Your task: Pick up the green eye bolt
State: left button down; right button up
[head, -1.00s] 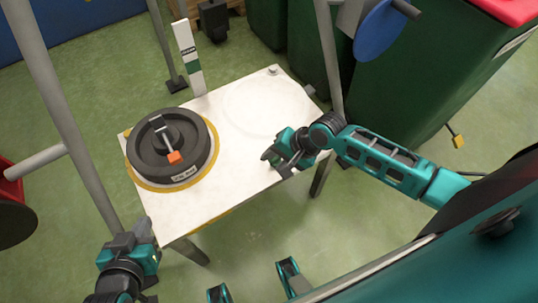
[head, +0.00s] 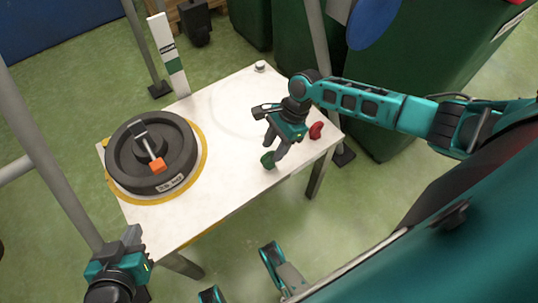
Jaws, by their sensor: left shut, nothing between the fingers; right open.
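A small dark green eye bolt (head: 267,160) sits on the white table near its front edge, partly behind a finger of my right gripper. My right gripper (head: 265,134) is open and empty, its fingers spread above the table. Its lower finger is right at the green eye bolt; I cannot tell if they touch. My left gripper (head: 134,235) is shut and empty, at the table's front left corner, far from the eye bolt.
A red piece (head: 316,130) stands right of my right gripper. A black turntable (head: 118,170) with an orange-tipped lever (head: 157,166) fills the left of the white table (head: 215,190). A white-green post (head: 168,55) rises behind. The table's middle is clear.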

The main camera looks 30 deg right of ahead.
aim_at(269, 153)
jog(key=b+x, duration=0.2)
jog(key=x, duration=0.3)
jog(key=shift+w+a+f+b, duration=0.1)
jog(key=shift+w+f+b, duration=0.2)
jog(key=shift+b, duration=0.1)
jog(key=shift+r, duration=0.1)
jog(key=shift+c, duration=0.4)
jog(key=c, duration=0.6)
jog(key=shift+c, duration=0.5)
jog(key=shift+r, duration=0.1)
